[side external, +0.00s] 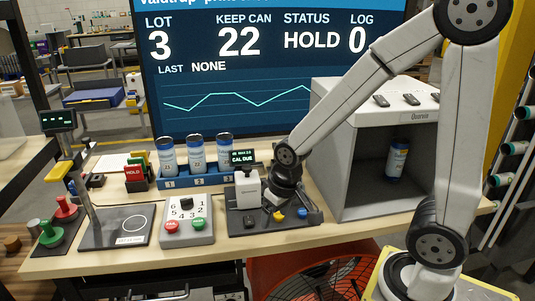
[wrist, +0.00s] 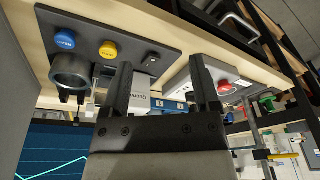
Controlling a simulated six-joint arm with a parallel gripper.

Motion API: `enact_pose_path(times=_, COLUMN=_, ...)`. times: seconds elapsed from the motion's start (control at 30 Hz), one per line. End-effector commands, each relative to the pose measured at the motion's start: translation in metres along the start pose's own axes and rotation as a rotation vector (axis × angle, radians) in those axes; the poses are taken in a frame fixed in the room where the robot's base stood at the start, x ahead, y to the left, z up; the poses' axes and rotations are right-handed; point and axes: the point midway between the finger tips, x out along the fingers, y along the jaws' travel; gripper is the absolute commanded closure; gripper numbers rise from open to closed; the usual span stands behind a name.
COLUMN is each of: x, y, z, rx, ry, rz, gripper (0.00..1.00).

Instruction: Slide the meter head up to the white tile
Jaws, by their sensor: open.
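The meter head (side external: 247,188) is a white block with a dark display reading CAL DUE. It stands upright on a dark base plate (side external: 240,228). My gripper (side external: 272,203) is open and low over the plate, just right of the head in the side view. In the wrist view the fingers of my gripper (wrist: 163,85) are apart; the white head (wrist: 139,101) shows partly behind the left finger. I cannot tell whether they touch. A dark ring holder (wrist: 70,70) stands on the same plate. I cannot make out the white tile for certain; my gripper hides part of the plate.
The plate bears a yellow button (side external: 278,215), a blue button (side external: 302,213) and a dark switch (side external: 250,222). Cans stand in a blue rack (side external: 208,180) behind. A numbered pad (side external: 186,218) is at left. A grey booth (side external: 350,160) with a can inside stands close at right.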

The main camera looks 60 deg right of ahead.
Motion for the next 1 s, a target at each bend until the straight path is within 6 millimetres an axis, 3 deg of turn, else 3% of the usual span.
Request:
enact_pose_path(times=0.6, x=-0.027, y=0.044, z=-0.142, rx=0.860, ry=-0.105, rz=0.082, gripper=0.21)
enact_pose_path(times=0.8, x=-0.037, y=0.066, z=-0.178, rx=1.140, ry=-0.130, rz=0.123, gripper=0.21)
enact_pose_path(times=1.0, x=-0.045, y=0.082, z=-0.199, rx=1.333, ry=-0.146, rz=0.156, gripper=0.21)
